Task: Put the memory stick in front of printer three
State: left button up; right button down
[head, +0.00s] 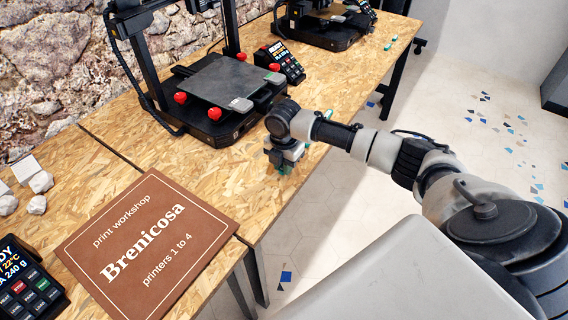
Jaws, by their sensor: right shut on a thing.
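My right gripper (284,165) is low over the front edge of the wooden table, in front of the nearer printer (228,85). It is shut on a small teal thing that looks like the memory stick (286,170); the fingers hide most of it. I cannot tell whether it touches the table. A second printer (325,22) stands farther back along the row. No printer number is readable, so I cannot tell which is printer three. My left gripper is not in view.
A brown sign (150,243) lies on the near table (60,160). A keypad (25,280) is at lower left; another keypad (287,62) stands beside the nearer printer. Small teal pieces (387,46) lie near the far front edge. White stones (40,181) lie at left.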

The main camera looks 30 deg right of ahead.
jog(key=shift+f, duration=0.15)
jog(key=c, duration=1)
grip_release()
jog(key=shift+c, duration=0.2)
notch_tip(320, 180, up, 12)
jog(key=shift+r+p, duration=0.2)
jog(key=shift+p, duration=0.1)
jog(key=shift+f, duration=0.1)
